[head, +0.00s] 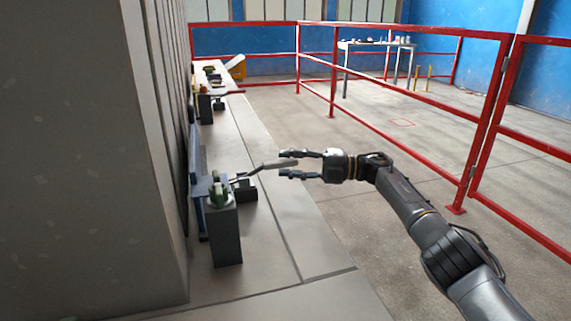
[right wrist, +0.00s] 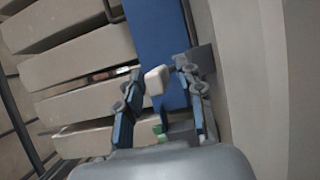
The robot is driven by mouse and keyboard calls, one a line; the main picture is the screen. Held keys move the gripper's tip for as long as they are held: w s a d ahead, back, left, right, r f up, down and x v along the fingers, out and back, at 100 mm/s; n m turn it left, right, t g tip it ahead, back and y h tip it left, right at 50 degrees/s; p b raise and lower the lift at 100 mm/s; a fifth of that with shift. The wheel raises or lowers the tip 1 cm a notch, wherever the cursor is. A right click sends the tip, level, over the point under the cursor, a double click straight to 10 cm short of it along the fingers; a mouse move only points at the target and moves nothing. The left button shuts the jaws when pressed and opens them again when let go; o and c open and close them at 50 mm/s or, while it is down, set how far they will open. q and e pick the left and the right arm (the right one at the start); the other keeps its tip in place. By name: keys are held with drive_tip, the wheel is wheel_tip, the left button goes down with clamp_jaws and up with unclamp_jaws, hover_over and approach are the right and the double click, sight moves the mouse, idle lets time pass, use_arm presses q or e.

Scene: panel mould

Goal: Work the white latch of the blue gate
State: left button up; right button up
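The blue gate (head: 197,165) is a narrow upright blue panel at the left of the walkway ledge in the head view. It shows as a blue strip (right wrist: 158,35) in the right wrist view. Gaps show on both sides; contact is not clear. My left gripper is not in view.
A dark grey post (head: 224,235) with a green part (head: 218,192) on top stands in front of the gate. A large grey wall (head: 90,150) fills the left. Red railings (head: 400,128) run along the right. The floor between is clear.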

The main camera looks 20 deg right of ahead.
drive_tip(key=v, duration=1)
drive_tip(key=shift+d, duration=0.4)
drive_tip(key=shift+s, duration=0.1)
